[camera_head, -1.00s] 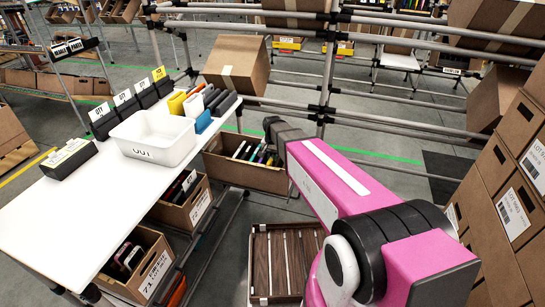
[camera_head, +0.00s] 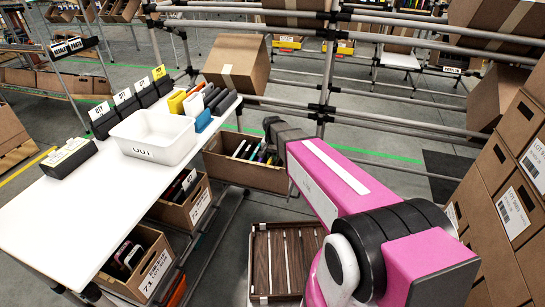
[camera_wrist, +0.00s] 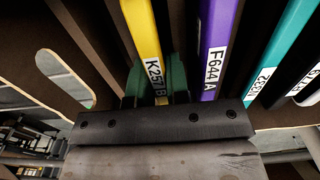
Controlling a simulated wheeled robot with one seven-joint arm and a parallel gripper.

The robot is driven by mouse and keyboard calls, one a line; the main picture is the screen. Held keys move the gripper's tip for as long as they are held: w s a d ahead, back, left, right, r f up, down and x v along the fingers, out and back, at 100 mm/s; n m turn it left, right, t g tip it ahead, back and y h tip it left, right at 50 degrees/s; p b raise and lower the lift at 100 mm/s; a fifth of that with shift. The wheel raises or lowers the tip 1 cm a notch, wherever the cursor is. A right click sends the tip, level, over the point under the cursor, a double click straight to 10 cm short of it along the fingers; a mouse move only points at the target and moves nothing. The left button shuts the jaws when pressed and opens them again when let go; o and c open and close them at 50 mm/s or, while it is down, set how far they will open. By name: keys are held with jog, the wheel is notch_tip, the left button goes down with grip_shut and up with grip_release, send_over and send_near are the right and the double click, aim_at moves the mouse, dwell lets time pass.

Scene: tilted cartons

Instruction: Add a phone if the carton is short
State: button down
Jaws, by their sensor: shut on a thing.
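The tilted brown carton (camera_head: 232,174) beyond the white table holds several thin upright phones (camera_head: 262,155) in a row, with dark dividers between them. In the wrist view my gripper (camera_wrist: 154,78) has its green fingers on either side of a yellow phone (camera_wrist: 143,32) labelled K257B and is shut on it. The yellow phone stands in its slot among the others. A purple phone (camera_wrist: 215,45) labelled F644A is just to its right, and a teal phone (camera_wrist: 279,50) is farther right. In the head view my arm reaches to the carton and the fingers are hidden.
A white tote (camera_head: 158,143) stands on the white table (camera_head: 60,215), with coloured items (camera_head: 195,103) behind it. Two more cartons (camera_head: 180,211) sit below the table's edge. A wooden slatted crate (camera_head: 285,297) lies below. Stacked boxes (camera_head: 510,190) stand at right, and metal rails run behind the carton.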

dwell(0.3)
jog(key=c, duration=1)
grip_release()
notch_tip(320, 180, up, 11)
jog(key=shift+f, duration=0.1)
notch_tip(320, 180, up, 7)
dwell(0.5)
